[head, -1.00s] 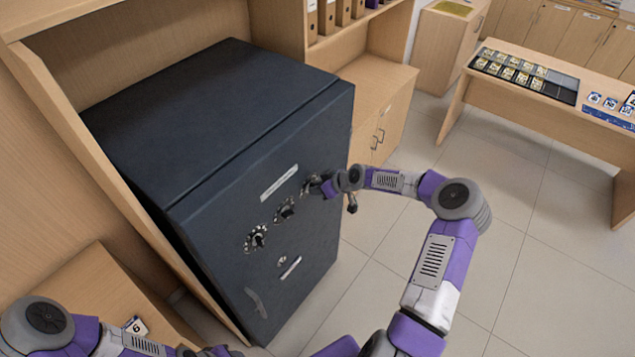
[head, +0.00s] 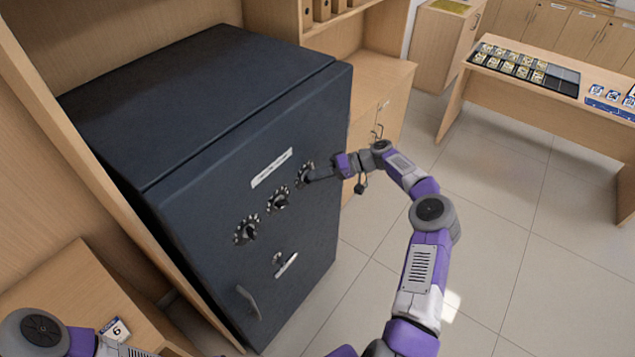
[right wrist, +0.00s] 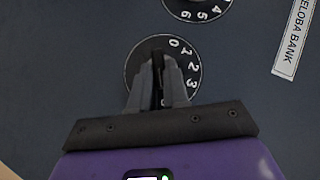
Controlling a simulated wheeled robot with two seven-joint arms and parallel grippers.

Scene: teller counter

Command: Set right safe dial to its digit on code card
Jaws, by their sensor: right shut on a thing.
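The dark safe (head: 200,190) has three round black dials in a slanting row on its door. My right gripper (head: 313,178) is at the right safe dial (head: 303,170), and its arm reaches in from the right. In the right wrist view the gripper (right wrist: 160,62) is shut on the dial's centre knob, which its fingers mostly hide. White digits 0, 1, 2 and 3 show on the upper right of this dial (right wrist: 190,62). A card (head: 116,330) with one large digit, seemingly 6 or 9, lies at lower left. My left gripper is out of view.
The middle dial (head: 277,200) and left dial (head: 246,230) are close beside it. A white label (head: 271,167) is above the dials; a handle (head: 286,264) is below. A wooden cabinet (head: 375,90) stands right of the safe. Tiled floor (head: 500,230) is open on the right.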

